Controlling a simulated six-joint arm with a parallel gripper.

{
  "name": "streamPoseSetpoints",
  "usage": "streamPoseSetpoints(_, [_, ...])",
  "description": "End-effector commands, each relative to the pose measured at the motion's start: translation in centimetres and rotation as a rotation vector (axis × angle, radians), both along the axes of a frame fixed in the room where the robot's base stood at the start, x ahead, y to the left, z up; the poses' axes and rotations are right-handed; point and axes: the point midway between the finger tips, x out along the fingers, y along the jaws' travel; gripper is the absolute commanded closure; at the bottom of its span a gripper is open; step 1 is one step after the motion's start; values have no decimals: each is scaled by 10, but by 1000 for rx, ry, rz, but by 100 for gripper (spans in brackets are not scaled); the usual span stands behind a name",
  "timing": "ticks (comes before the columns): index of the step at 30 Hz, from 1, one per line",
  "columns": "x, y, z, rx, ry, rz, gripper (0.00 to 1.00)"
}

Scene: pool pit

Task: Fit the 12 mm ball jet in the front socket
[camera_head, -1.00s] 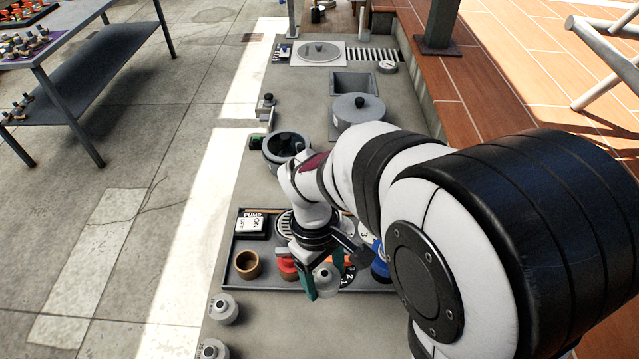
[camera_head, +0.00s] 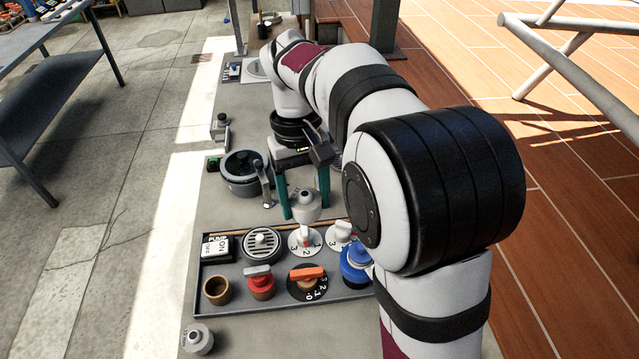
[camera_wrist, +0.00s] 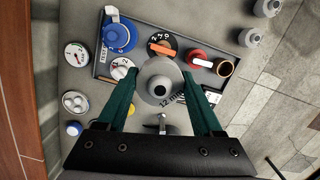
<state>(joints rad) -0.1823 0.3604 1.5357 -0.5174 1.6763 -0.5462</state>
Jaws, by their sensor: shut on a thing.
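My gripper (camera_head: 305,208) has teal fingers, shut on a pale grey ball jet (camera_head: 304,203). The jet is held above the far edge of the tray, apart from the surfaces below as far as I can tell. In the wrist view the jet (camera_wrist: 158,82) sits between the fingertips, with a dark round hole in its middle and "12 mm" lettering on it. It hides part of the tray there. An empty brown round cup (camera_head: 217,290) stands in the tray's near left corner. I cannot tell which opening is the front socket.
The dark tray (camera_head: 235,312) holds an ON/OFF pump switch (camera_head: 217,246), a round grate (camera_head: 261,243), a red knob (camera_head: 260,281), an orange-handled dial (camera_head: 307,283) and a blue valve (camera_head: 355,262). A grey pot (camera_head: 243,172) stands beyond it. Another jet (camera_head: 198,338) stands nearer.

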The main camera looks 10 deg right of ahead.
Motion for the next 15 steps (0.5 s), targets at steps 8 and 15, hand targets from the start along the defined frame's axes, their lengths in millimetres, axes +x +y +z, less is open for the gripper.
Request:
streamPoseSetpoints(8, [8, 72, -42, -1, 4, 207, 86])
streamPoseSetpoints(15, [-7, 160, -96, 2, 2, 451, 86])
